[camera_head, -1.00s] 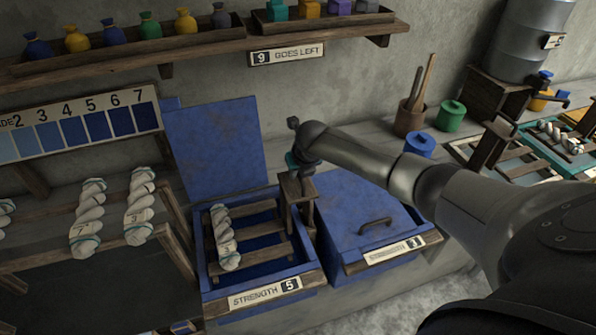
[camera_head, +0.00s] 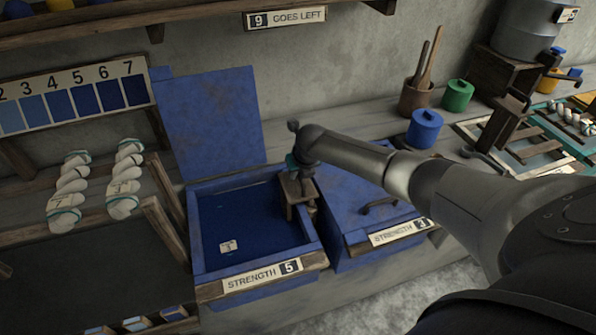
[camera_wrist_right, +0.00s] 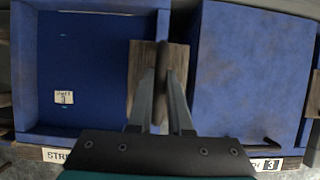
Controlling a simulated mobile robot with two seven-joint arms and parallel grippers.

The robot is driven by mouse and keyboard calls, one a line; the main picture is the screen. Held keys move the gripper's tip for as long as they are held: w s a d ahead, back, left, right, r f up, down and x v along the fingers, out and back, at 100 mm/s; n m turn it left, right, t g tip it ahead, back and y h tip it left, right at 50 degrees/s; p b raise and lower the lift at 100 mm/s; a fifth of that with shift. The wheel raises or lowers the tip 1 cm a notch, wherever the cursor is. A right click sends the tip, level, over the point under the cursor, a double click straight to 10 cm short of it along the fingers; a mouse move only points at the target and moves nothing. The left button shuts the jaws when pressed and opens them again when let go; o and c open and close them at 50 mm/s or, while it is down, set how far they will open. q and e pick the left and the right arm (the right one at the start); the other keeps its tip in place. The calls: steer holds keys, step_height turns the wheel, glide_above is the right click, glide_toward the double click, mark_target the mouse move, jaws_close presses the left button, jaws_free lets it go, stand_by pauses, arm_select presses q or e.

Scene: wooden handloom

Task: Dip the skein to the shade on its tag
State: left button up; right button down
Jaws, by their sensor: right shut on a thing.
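The open blue vat (camera_head: 205,262) carries a label (camera_head: 262,276) reading strength 5 and holds dark blue dye (camera_head: 245,220). The skein's pale tag (camera_head: 228,247) shows at the dye surface; in the right wrist view the tag (camera_wrist_right: 64,97) reads shade 3. The skein itself and its slatted rack are hidden under the dye. My right gripper (camera_head: 300,165) is at the wooden post (camera_head: 297,190) on the vat's right side. In the right wrist view its fingers (camera_wrist_right: 160,122) are shut on a dark upright handle (camera_wrist_right: 161,70). My left gripper is not in view.
A closed blue vat (camera_head: 350,205) labelled strength 3 stands to the right. A shade card (camera_head: 70,97) with numbered blues is at the left, above two white skeins (camera_head: 68,190) on a wooden rack. The open lid (camera_head: 210,125) leans against the wall.

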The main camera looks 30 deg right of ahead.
mark_target(298, 186)
step_height(298, 186, down, 7)
steer(key=b, duration=0.5)
steer(key=shift+s+r, duration=0.1)
steer(key=shift+r, duration=0.05)
steer(key=shift+s+a, duration=0.2)
stand_by(2.7)
stand_by(0.8)
steer(key=shift+w+r+p, duration=0.2)
steer(key=shift+r+p, duration=0.3)
steer(key=shift+p, duration=0.25)
step_height(298, 186, up, 18)
steer(key=p, duration=1.5)
steer(key=shift+w+d+f+p, duration=0.15)
steer(key=shift+w+d+p, duration=0.05)
steer(key=shift+p, duration=0.15)
jaws_free()
steer(key=shift+s+f, duration=0.1)
